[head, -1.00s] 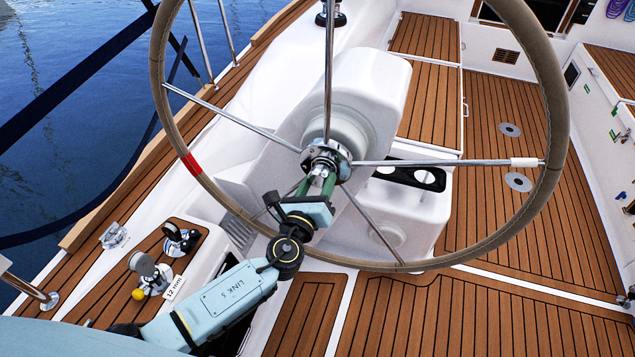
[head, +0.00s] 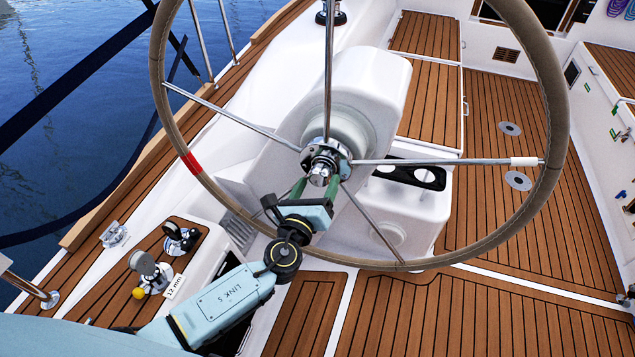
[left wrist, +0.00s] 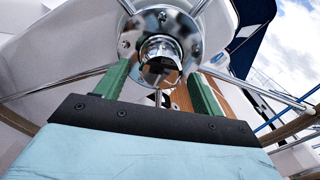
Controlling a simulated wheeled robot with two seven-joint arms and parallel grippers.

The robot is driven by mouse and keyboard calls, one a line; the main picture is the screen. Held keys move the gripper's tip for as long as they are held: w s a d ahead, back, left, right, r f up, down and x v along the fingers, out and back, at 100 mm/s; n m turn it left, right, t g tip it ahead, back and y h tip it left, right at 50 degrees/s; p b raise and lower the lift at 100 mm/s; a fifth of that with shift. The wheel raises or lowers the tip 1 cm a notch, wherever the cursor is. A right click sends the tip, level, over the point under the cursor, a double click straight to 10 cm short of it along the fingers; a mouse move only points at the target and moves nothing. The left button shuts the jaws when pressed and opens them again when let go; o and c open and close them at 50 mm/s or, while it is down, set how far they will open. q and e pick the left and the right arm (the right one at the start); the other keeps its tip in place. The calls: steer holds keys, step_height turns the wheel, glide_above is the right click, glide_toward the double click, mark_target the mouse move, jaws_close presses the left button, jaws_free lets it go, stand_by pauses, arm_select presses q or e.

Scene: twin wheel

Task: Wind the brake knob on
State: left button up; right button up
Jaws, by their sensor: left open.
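The brake knob (head: 320,174) is a small chrome cylinder at the middle of the steering wheel's hub. In the left wrist view the shiny knob (left wrist: 160,60) stands in front of a round chrome hub plate. My left gripper (head: 317,186) is open, with its two green fingers pointing up at the hub from below. In the left wrist view the fingers of the left gripper (left wrist: 160,72) lie one to each side of the knob, with visible gaps. I cannot tell how far the tips reach along the knob. My right gripper is not in view.
The big wheel rim (head: 560,120) and its chrome spokes (head: 440,162) surround the hub, close to my left gripper. The white pedestal (head: 372,85) is behind. A winch-side panel with blocks (head: 150,270) lies lower left. Teak deck (head: 500,220) is open at right.

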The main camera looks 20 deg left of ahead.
arm_select(q)
steer(key=s, duration=1.2)
steer(key=shift+s+a, duration=0.2)
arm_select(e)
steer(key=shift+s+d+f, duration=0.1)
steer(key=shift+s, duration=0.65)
